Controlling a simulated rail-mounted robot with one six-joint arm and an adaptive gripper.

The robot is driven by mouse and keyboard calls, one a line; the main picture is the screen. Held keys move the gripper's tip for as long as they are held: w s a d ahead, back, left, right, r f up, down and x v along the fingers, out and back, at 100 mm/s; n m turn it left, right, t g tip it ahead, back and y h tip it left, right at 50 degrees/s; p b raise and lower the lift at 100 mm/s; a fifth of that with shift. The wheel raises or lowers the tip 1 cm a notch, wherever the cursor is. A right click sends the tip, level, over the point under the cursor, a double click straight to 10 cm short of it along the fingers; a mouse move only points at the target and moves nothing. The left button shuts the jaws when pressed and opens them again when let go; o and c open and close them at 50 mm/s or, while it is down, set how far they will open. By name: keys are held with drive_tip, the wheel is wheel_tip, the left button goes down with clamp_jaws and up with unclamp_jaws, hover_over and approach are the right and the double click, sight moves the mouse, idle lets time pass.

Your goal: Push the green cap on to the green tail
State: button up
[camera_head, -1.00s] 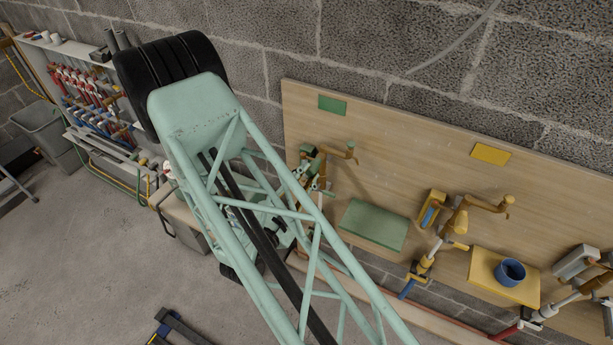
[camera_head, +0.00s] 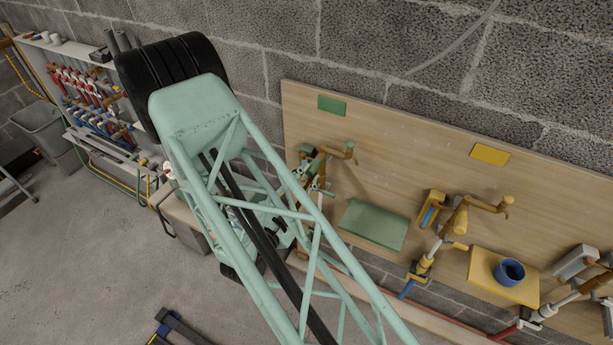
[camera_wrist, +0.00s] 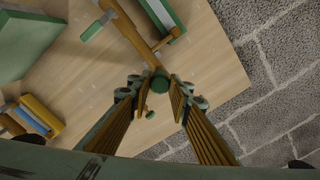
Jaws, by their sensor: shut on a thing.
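In the wrist view, my gripper (camera_wrist: 158,90) is shut on a small dark green round piece, which I take to be the green cap (camera_wrist: 159,82), between its fingertips. A brown pipe (camera_wrist: 132,25) runs down to beside the cap; I cannot tell whether they touch or whether this pipe is the green tail. In the head view, the green station's brown and green fittings (camera_head: 322,160) show on the board, partly behind my arm, and my fingertips are hard to make out there.
A green shelf (camera_head: 373,225) sticks out from the wooden board (camera_head: 400,140). Further right are yellow fittings (camera_head: 455,220), a yellow shelf (camera_head: 490,285) with a blue cup (camera_head: 510,271), and red-and-white fittings (camera_head: 535,318).

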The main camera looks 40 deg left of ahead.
drive_tip(key=o, duration=0.8)
drive_tip(key=shift+o, duration=0.2)
drive_tip(key=s+d, duration=0.1)
drive_tip(key=s, duration=1)
drive_tip(key=shift+s+d, duration=0.25)
drive_tip(key=shift+s, duration=0.15)
idle(0.4)
